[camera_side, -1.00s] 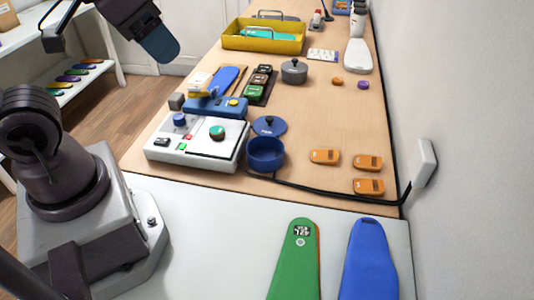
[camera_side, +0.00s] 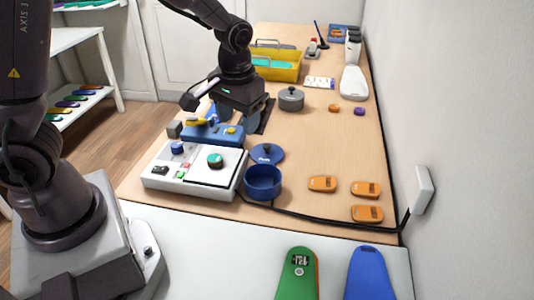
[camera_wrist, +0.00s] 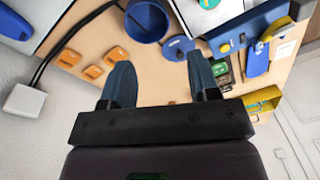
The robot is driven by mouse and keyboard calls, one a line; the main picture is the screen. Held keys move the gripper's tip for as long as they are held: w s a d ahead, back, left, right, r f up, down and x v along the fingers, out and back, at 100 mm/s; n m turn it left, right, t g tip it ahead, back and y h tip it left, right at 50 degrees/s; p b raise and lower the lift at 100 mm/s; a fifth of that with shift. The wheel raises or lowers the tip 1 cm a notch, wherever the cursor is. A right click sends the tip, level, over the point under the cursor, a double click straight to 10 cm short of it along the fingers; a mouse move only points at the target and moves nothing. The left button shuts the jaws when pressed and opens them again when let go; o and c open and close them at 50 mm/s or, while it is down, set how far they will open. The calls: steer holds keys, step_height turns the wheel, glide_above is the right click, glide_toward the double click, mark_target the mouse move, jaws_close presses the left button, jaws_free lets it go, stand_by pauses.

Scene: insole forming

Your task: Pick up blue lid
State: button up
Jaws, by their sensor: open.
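The blue lid (camera_side: 267,153) is a round flat disc with a small knob on top. It lies on the wooden table just behind the blue pot (camera_side: 263,183). In the wrist view the lid (camera_wrist: 178,47) shows beyond my fingertips, nearer the right finger, with the pot (camera_wrist: 147,20) past it. My gripper (camera_wrist: 160,62) is open and empty, its two blue-grey fingers apart. In the side view my gripper (camera_side: 233,120) hangs above the table behind the lid, partly hiding the dark tray there.
A white machine (camera_side: 195,168) and a blue press (camera_side: 213,133) stand left of the lid. A grey lidded pot (camera_side: 291,98) stands behind. Orange pieces (camera_side: 322,184) lie right of the pot, and a black cable (camera_side: 320,220) runs in front.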

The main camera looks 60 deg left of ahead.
steer(key=w+a+f+n+y, duration=0.2)
steer(key=w+a+f+n, duration=0.2)
steer(key=w+f, duration=0.25)
steer(key=n+t, duration=0.2)
steer(key=n, duration=0.1)
glide_toward(267, 145)
steer(key=shift+y, duration=0.3)
steer(key=x, duration=0.9)
steer(key=shift+d+f, duration=0.3)
steer(key=c, duration=1)
